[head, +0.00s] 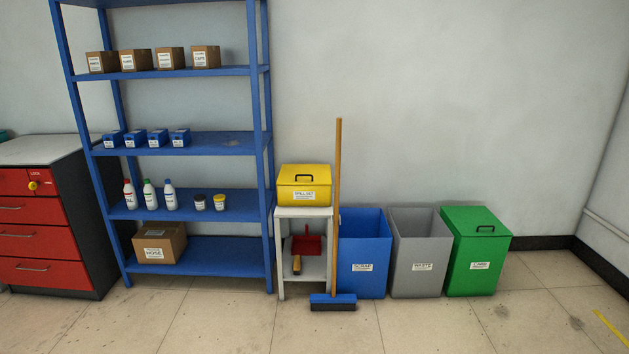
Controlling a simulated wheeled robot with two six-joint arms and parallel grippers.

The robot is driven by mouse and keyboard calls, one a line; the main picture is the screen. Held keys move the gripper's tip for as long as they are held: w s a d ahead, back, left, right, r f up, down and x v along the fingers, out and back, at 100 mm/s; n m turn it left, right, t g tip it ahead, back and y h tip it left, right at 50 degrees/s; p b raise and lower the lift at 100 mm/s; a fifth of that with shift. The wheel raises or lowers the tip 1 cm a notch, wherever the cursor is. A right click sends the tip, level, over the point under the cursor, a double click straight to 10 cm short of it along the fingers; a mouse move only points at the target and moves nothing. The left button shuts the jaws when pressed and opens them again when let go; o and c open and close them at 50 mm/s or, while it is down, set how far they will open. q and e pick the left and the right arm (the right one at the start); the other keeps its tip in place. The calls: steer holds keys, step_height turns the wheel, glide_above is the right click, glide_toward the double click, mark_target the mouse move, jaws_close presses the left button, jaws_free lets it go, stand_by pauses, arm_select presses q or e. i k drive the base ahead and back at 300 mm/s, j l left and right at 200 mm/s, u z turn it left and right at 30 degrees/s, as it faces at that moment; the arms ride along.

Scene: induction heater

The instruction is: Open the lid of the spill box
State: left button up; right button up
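The spill box (304,190) is a yellow box with a white label on its front. It stands on top of a small white stand (304,212) against the back wall. Neither of my grippers shows in the head view, so nothing of mine touches the box.
A broom (337,200) leans upright just right of the box. A blue shelf rack (188,145) stands left of it. Blue (362,240), grey (418,245) and green (476,255) bins stand to the right. The floor (240,325) in front is clear.

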mark_target(305, 171)
steer(key=i, duration=1.7)
